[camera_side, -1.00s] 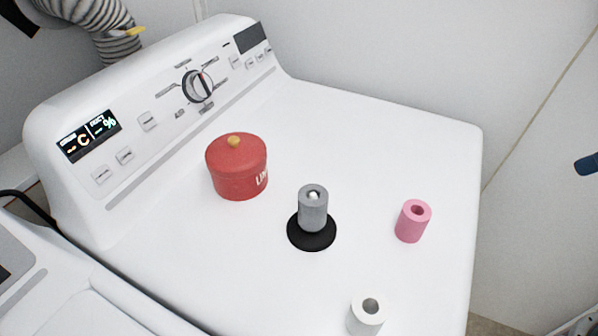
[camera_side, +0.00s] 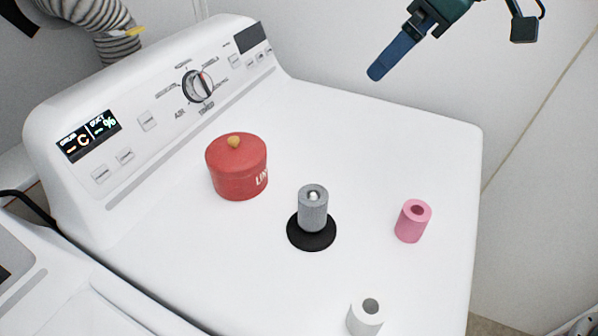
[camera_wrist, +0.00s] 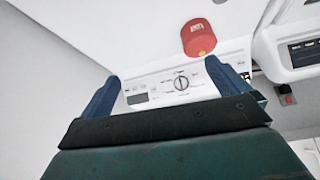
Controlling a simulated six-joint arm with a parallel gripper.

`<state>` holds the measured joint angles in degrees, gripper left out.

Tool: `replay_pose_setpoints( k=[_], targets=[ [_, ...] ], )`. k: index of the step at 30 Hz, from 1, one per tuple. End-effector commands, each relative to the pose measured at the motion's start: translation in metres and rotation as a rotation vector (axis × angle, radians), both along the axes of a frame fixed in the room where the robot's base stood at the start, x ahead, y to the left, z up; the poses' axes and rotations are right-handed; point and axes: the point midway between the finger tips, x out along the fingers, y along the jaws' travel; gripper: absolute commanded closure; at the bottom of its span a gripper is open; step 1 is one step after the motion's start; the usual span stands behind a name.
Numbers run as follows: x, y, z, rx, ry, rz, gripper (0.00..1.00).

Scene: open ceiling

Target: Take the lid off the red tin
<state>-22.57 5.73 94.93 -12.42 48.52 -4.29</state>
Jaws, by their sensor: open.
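The tin also appears in the wrist view (camera_wrist: 198,38), beyond my fingers toward the upper right. My gripper (camera_side: 378,72) is high at the upper right in the side view, well away from the tin. In the wrist view my gripper (camera_wrist: 160,88) shows its two blue fingers spread apart with nothing between them.
A grey roll (camera_side: 313,212) stands on a black round base (camera_side: 311,238) right of the tin. A pink roll (camera_side: 412,222) and a white roll (camera_side: 365,318) stand farther right and nearer. The control panel (camera_side: 160,110) rises behind the tin. The far right machine top is clear.

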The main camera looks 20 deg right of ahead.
Motion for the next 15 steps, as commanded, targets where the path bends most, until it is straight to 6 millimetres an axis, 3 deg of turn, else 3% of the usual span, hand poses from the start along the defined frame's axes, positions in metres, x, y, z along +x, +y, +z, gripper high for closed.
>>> replay_pose_setpoints(
  k=[9, 15],
  targets=[
    [0.040, 0.099, -0.027, 0.010, -0.009, 0.190, 0.00],
    [0.050, 0.145, -0.044, 0.016, -0.016, 0.278, 0.00]
  ],
)
